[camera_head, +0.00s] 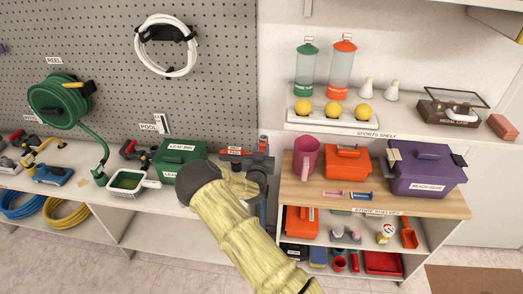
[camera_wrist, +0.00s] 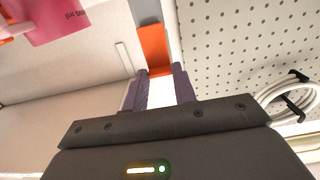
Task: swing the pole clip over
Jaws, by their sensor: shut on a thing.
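In the wrist view, the two dark purple fingers of my gripper (camera_wrist: 161,72) are closed on an orange piece (camera_wrist: 155,45), which I take to be the pole clip. The orange piece stands up from between the fingertips, with a grey part above it. How far it has swung cannot be told. In the head view, my yellow-sleeved arm reaches to the shelf and hides most of the gripper. Red-orange parts (camera_head: 238,155) show just beyond it, beside the green leaf bin (camera_head: 178,160).
A pink jug (camera_head: 305,156) stands close right of my arm; it also shows in the wrist view (camera_wrist: 65,18). An orange box (camera_head: 347,162) and purple box (camera_head: 423,172) sit further right. Behind is a pegboard (camera_head: 90,30) with a white hose coil (camera_head: 165,45).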

